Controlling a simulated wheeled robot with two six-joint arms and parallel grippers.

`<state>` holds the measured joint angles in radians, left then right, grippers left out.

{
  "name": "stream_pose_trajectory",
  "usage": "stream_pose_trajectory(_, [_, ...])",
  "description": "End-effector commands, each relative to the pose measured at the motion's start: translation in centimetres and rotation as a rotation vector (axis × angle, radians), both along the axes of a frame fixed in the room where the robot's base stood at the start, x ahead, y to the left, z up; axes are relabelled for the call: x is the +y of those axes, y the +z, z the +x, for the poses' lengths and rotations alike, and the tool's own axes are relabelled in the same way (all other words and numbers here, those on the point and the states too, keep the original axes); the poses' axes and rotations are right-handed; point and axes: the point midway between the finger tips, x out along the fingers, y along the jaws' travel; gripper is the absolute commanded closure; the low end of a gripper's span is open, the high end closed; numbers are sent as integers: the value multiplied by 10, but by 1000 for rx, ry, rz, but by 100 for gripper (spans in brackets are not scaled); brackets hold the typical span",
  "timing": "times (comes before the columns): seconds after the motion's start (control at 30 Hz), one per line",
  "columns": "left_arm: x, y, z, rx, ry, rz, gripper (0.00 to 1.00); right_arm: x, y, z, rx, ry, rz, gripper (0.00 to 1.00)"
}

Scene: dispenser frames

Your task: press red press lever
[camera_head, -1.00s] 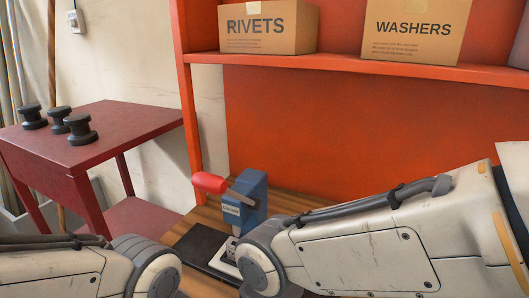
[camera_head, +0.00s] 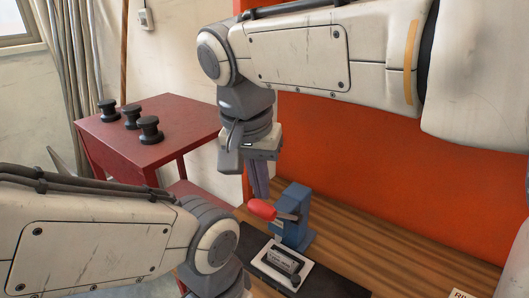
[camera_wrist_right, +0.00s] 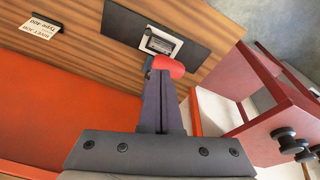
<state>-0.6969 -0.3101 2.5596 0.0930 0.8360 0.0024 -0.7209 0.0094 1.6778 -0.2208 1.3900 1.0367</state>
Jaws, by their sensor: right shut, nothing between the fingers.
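The blue press (camera_head: 294,216) stands on the wooden bench. Its lever ends in a red handle (camera_head: 262,209) that sticks out to the left. My right gripper (camera_head: 262,192) points down just above the red handle, its fingers shut and empty. In the right wrist view, the red handle (camera_wrist_right: 170,66) shows right at the fingertips of my right gripper (camera_wrist_right: 157,80); I cannot tell whether they touch. A grey metal piece (camera_head: 283,262) sits on a white plate in front of the press. My left arm comes in at the lower left, its gripper out of frame.
The plate lies on a dark mat (camera_head: 252,243) on the wooden bench (camera_head: 365,235). An orange panel (camera_head: 400,160) rises behind. A dark red table (camera_head: 165,150) with several black spools stands at left. A printed card (camera_wrist_right: 41,27) lies on the bench.

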Motion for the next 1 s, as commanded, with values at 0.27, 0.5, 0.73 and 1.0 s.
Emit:
stream_pose_trajectory(0.27, [0, 36, 0, 1, 1, 1, 50, 4, 84, 31, -110, -317, 5, 100])
stream_pose_trajectory(0.5, [0, 34, 0, 1, 1, 1, 50, 3, 85, 32, -117, -338, 8, 100])
stream_pose_trajectory(0.73, [0, 35, 0, 1, 1, 1, 50, 2, 80, 33, -116, -338, 6, 100])
stream_pose_trajectory(1.0, [0, 42, 0, 1, 0, 1, 50, -8, 37, 44, -113, -338, 3, 100])
